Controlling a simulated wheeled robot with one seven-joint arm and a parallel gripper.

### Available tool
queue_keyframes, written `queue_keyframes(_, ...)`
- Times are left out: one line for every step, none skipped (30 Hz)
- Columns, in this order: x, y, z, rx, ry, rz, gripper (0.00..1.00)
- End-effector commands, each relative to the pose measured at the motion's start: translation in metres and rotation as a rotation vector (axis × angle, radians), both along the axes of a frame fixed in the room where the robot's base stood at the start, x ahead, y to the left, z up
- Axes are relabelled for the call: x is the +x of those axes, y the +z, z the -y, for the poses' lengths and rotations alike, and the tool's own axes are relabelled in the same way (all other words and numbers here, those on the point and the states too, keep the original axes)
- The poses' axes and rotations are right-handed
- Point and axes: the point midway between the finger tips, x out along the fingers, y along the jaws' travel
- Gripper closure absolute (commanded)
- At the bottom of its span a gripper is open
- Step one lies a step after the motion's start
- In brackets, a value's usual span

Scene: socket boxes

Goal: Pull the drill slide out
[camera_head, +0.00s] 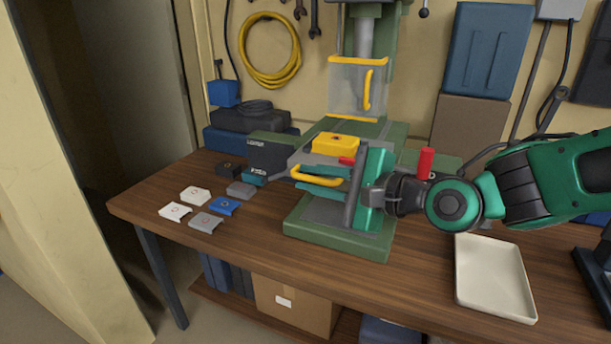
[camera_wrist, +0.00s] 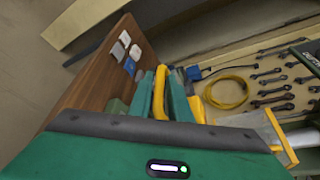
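The drill slide is a grey block on the green drill press base (camera_head: 340,238), with a yellow block (camera_head: 335,144) on top. Its yellow handle (camera_head: 317,177) sticks out at the front. My gripper (camera_head: 312,177) comes in from the right. Its two teal fingers lie on either side of the handle, roughly along its bar. The wrist view shows the handle (camera_wrist: 160,92) between the fingers (camera_wrist: 161,85). The frames do not show clearly whether they press on it. The fingers and gripper body hide part of the slide front.
Several small blocks, including a blue one (camera_head: 223,206), lie on the workbench (camera_head: 260,262) at left. A clear guard (camera_head: 356,88) with a yellow frame hangs above the slide. A red handle (camera_head: 425,162) stands near my arm. A white tray (camera_head: 493,277) lies at right. The front bench is clear.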

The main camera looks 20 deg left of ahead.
Motion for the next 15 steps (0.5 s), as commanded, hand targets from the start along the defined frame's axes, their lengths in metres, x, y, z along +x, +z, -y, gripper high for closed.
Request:
queue_keyframes(0.0,0.0,0.0,0.0,-0.001,0.0,0.82)
queue_keyframes(0.0,0.0,0.001,0.0,-0.001,0.001,0.82)
queue_keyframes(0.0,0.001,0.002,0.0,-0.001,0.001,0.82)
queue_keyframes(0.0,0.001,0.003,-0.001,-0.002,0.001,0.82)
queue_keyframes(0.0,0.001,0.005,-0.002,-0.003,0.002,0.82)
queue_keyframes(-0.001,0.002,0.008,-0.002,-0.004,0.003,0.82)
queue_keyframes(-0.002,0.002,0.01,-0.002,-0.004,0.003,0.82)
queue_keyframes(-0.003,0.003,0.013,-0.003,-0.004,0.003,0.82)
queue_keyframes(-0.004,0.003,0.017,-0.004,-0.005,0.003,0.82)
queue_keyframes(-0.006,0.004,0.021,-0.003,-0.005,0.002,0.82)
queue_keyframes(-0.007,0.005,0.024,-0.003,-0.005,0.002,0.82)
queue_keyframes(-0.009,0.006,0.029,-0.003,-0.006,0.002,0.82)
queue_keyframes(-0.01,0.007,0.033,-0.003,-0.006,0.002,0.82)
queue_keyframes(-0.011,0.007,0.036,-0.004,-0.006,0.002,0.82)
queue_keyframes(-0.013,0.009,0.041,-0.003,-0.005,0.002,0.82)
